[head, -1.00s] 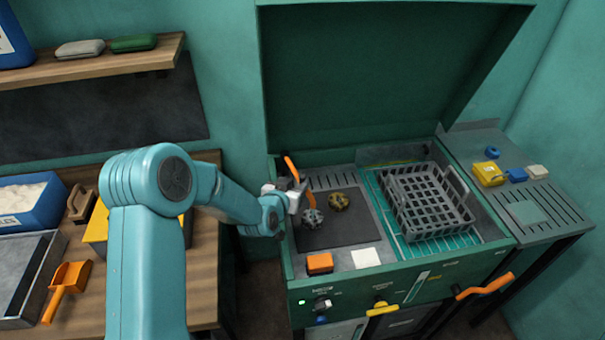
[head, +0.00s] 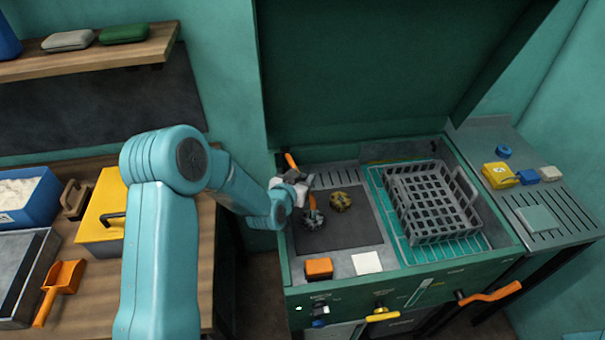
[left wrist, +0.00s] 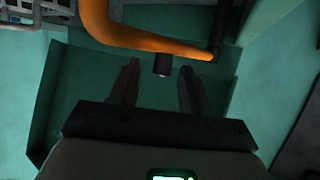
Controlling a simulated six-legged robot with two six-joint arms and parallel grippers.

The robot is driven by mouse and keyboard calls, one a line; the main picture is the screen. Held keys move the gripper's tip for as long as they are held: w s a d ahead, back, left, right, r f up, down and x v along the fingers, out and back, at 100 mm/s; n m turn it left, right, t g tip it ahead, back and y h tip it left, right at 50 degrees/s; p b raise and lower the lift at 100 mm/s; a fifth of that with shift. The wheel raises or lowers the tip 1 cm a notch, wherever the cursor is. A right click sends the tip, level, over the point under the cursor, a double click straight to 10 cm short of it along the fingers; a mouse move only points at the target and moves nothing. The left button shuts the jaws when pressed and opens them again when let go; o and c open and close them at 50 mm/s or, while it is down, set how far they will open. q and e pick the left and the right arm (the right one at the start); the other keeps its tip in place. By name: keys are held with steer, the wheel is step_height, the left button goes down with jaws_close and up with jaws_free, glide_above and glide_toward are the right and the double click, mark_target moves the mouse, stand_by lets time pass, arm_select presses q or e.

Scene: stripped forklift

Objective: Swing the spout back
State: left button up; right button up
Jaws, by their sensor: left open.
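The orange spout (head: 291,161) rises at the left edge of the green wash cabinet and curves down over its grey mat, partly hidden behind my gripper. In the left wrist view the spout (left wrist: 150,40) crosses the top of the picture, with a short dark nub (left wrist: 162,64) below its bar. My left gripper (head: 306,186) is at the spout; its two fingers (left wrist: 158,82) are apart, with the nub just ahead of the gap between them. Whether they touch the spout I cannot tell. My right gripper does not show.
A grey round part (head: 313,219) and a brassy round part (head: 340,202) lie on the dark mat (head: 345,230) close to my gripper. A grey basket (head: 430,205) stands at the right in the cabinet. The raised lid (head: 390,75) stands behind.

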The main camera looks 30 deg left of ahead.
arm_select(q)
steer(key=shift+w+a+f, duration=0.1)
steer(key=shift+w+f, duration=0.1)
steer(key=shift+s+r, duration=0.15)
steer(key=c, duration=0.4)
jaws_close()
